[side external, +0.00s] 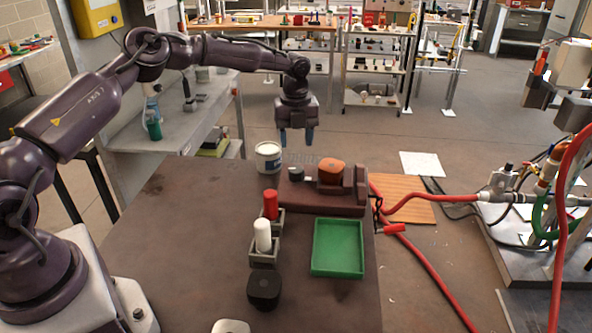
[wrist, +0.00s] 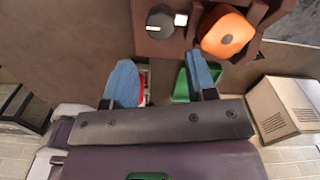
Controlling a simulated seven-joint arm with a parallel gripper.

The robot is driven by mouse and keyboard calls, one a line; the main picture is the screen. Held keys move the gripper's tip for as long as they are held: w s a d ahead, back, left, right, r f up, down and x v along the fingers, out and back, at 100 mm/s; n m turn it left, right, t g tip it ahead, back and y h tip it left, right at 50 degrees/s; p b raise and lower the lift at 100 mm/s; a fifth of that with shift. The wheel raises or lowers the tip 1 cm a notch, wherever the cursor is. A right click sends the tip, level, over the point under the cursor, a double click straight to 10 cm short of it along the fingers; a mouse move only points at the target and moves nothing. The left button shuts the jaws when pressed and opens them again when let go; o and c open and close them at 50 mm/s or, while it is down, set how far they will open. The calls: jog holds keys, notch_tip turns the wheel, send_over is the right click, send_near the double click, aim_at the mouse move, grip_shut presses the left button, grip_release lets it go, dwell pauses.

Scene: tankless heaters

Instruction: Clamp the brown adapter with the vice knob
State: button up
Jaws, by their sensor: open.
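The orange-brown adapter (side external: 331,171) sits in the dark maroon vice (side external: 330,205) at the far end of the table, close to the vice's raised right end. It also shows in the wrist view (wrist: 228,34). The dark, round vice knob (side external: 296,174) is left of the adapter; the wrist view shows its top (wrist: 160,22) with a pale pointer mark and a small white block beside it. My gripper (side external: 296,139) is open and empty, pointing down above the vice with its blue fingers apart. In the wrist view the fingers (wrist: 160,66) are clear of the knob and adapter.
A white can (side external: 268,158) stands left of the vice. A red cylinder (side external: 270,204) and a white cylinder (side external: 262,235) stand in grey holders. A green tray (side external: 338,248) and a black block (side external: 264,290) are nearer. The table's left part is clear. Red hoses run beyond its right edge.

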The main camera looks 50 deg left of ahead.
aim_at(296, 169)
notch_tip(296, 169, down, 9)
jog(key=shift+f, duration=0.2)
jog(key=c, duration=0.7)
